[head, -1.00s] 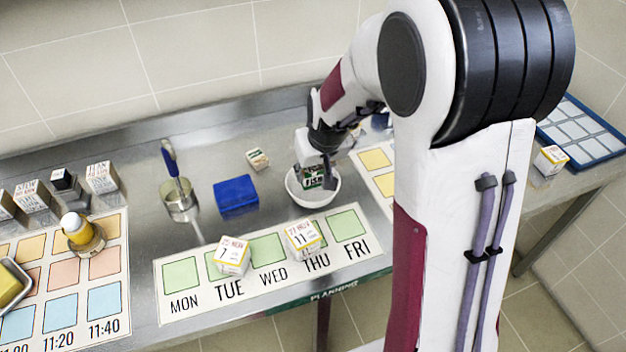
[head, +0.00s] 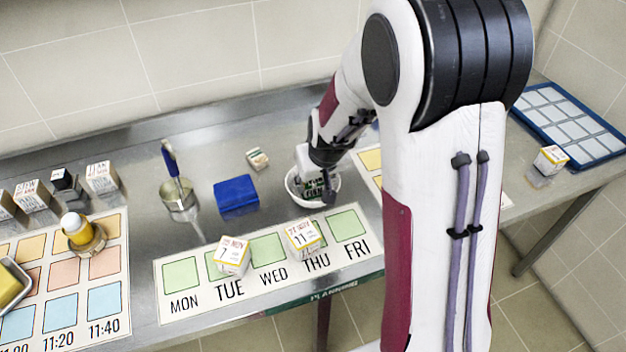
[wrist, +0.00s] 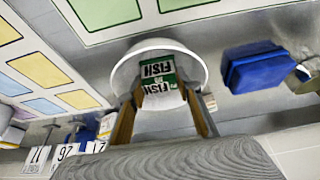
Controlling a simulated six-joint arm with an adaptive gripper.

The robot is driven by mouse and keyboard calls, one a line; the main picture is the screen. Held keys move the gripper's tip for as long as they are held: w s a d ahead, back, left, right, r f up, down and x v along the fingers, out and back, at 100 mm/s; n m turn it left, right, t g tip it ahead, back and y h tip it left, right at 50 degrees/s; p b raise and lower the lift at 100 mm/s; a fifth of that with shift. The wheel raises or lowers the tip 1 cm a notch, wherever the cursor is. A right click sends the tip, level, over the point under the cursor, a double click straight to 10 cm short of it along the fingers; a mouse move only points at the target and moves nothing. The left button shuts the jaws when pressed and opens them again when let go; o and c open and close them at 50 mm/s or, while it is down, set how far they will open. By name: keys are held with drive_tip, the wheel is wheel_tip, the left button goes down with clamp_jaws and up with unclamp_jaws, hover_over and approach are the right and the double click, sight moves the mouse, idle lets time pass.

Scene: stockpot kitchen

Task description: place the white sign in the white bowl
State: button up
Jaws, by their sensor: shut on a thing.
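The white sign (wrist: 158,70), with green parts and dark "FISH" lettering, is between the fingers of my gripper (wrist: 160,98) in the wrist view. My gripper is shut on it. The white bowl (wrist: 197,66) lies around and behind the sign in that view. In the head view the bowl (head: 291,187) stands on the steel counter, and my gripper (head: 318,190) reaches down into its opening with the sign (head: 313,184). The sign appears to be inside the bowl's rim. Whether it touches the bowl's bottom cannot be told.
A blue box (head: 236,194) and a small carton (head: 257,159) stand left of the bowl. A metal pot (head: 180,203) with a blue-handled tool is farther left. Two date cubes, one a white cube (head: 303,237), sit on the weekday board (head: 185,305) in front.

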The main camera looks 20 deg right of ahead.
drive_tip(key=o, duration=1.1)
drive_tip(key=shift+c, duration=0.2)
drive_tip(key=shift+r, duration=0.2)
drive_tip(key=v, duration=1.2)
drive_tip(key=shift+r, duration=0.1)
